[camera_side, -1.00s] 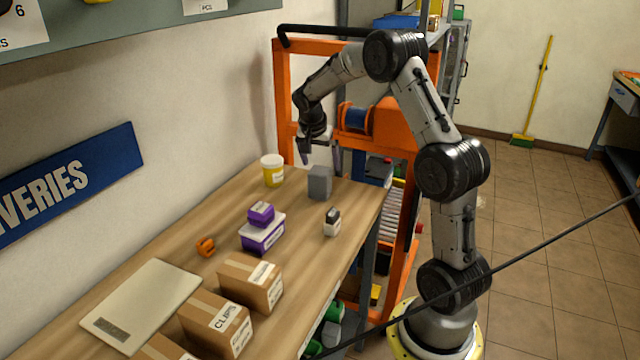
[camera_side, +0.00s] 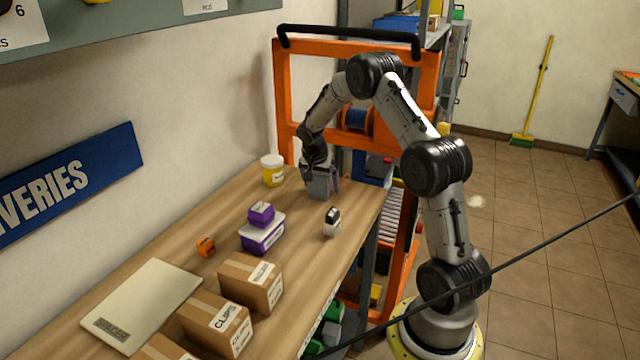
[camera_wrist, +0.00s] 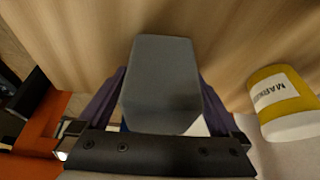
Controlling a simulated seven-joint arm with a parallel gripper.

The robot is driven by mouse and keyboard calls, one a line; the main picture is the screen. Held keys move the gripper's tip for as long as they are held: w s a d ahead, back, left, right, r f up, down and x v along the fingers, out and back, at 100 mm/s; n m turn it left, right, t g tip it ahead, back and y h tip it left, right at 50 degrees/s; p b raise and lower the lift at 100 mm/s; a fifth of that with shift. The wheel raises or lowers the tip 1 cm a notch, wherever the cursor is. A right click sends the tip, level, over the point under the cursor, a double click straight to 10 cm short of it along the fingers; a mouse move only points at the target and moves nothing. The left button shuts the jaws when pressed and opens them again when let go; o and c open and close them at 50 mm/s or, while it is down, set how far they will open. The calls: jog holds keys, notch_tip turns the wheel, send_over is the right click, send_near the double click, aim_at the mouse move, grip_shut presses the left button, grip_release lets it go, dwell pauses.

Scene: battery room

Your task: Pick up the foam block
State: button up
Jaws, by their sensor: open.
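The grey foam block (camera_side: 320,187) stands upright on the wooden table near its far end. In the wrist view the block (camera_wrist: 161,82) sits between the two purple fingers. My gripper (camera_side: 321,180) is lowered over the block with its fingers on either side. In the wrist view my gripper (camera_wrist: 160,105) is open, with one finger on each side of the block. Whether either finger touches the block cannot be told. The fingertips are partly hidden.
A white-and-black stamp-like item (camera_side: 332,222) and stacked purple boxes (camera_side: 262,232) are nearer. Cardboard boxes (camera_side: 250,283) stand farther forward. An orange frame (camera_side: 284,100) rises behind the table.

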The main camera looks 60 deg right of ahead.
jog(key=c, duration=1.3)
jog(key=shift+o, duration=0.2)
jog(key=shift+r, duration=0.15)
